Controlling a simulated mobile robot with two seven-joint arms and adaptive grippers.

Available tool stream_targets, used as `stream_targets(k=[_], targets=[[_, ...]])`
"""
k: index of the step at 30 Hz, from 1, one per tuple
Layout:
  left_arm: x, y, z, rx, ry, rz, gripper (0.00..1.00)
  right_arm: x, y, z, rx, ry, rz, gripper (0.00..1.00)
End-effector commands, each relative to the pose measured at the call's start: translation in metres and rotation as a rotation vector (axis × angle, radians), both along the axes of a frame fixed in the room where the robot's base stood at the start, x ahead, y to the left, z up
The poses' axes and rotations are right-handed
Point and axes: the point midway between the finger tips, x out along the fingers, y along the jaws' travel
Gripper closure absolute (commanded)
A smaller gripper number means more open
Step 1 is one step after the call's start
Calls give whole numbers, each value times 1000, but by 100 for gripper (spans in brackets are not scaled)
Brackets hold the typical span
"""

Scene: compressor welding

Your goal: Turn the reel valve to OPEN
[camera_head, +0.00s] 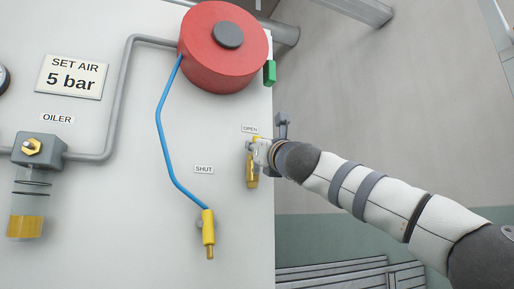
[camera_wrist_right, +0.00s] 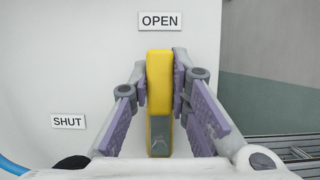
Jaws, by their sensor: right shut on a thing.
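The reel valve's yellow handle (camera_wrist_right: 160,70) stands upright in the right wrist view, its top end just below the OPEN label (camera_wrist_right: 161,21). The SHUT label (camera_wrist_right: 69,122) is lower left. My right gripper (camera_wrist_right: 161,84) is shut on the handle, with a purple pad on each side. In the head view my right gripper (camera_head: 258,157) covers much of the valve at the panel's right edge; part of the yellow handle (camera_head: 251,182) shows below it. The OPEN label (camera_head: 250,129) is just above and the SHUT label (camera_head: 204,169) is to the left. My left gripper is not in view.
A red hose reel (camera_head: 215,75) is above on the panel (camera_head: 120,220). Its blue hose (camera_head: 160,125) hangs down to a yellow nozzle (camera_head: 208,228), left of the valve. An oiler (camera_head: 38,150) and grey pipe are at left. Open floor lies beyond the panel's right edge.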

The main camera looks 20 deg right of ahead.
Motion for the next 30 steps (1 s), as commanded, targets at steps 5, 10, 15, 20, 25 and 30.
stream_targets(k=[5,10,15,20,25,30], targets=[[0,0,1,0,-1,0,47,-3,-2,6,1,-9,-2,76],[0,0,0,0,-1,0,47,-2,-1,4,0,-6,-2,62],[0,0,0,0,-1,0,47,-1,-1,2,0,-4,-1,62],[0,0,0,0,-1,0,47,-7,-1,-2,-1,2,1,62],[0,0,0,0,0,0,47,-34,-3,-11,-1,-4,1,62],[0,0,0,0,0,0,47,-68,-4,-25,0,-5,0,62]])
